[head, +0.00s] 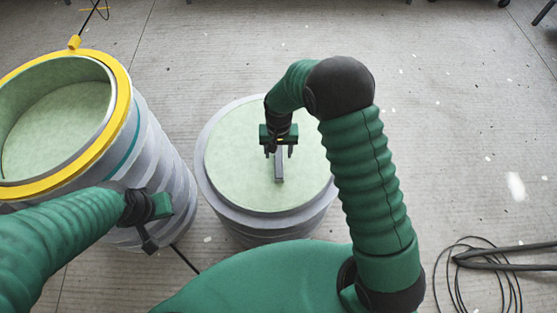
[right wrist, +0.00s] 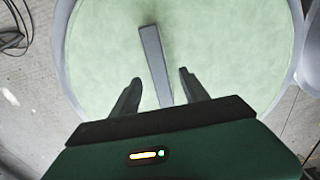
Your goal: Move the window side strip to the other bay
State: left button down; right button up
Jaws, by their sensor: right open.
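The window side strip (head: 279,172) is a short grey bar on the pale green round top of the middle mould (head: 232,150). My right gripper (head: 279,153) is over the strip's far part, pointing down, with its fingers apart. In the right wrist view the strip (right wrist: 153,58) runs between the open fingers (right wrist: 160,78) and extends beyond their tips. I cannot tell whether the fingers touch it. My left gripper (head: 152,222) is beside the left mould's outer wall; its fingers are too unclear to tell open from shut.
A taller mould (head: 120,85) with a yellow rim and a hollow green inside stands at the left. Dark cables (head: 462,285) and a dark leg-like bar lie on the floor at the lower right. The floor behind the moulds is mostly clear, with small white flecks.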

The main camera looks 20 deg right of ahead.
aim_at(279, 158)
jog(key=f, duration=0.4)
jog(key=shift+s+d+f, duration=0.1)
jog(key=shift+d+f, duration=0.05)
jog(key=shift+d, duration=0.1)
jog(key=shift+a, duration=0.4)
jog(key=shift+c, duration=0.6)
jog(key=shift+d, duration=0.25)
grip_shut()
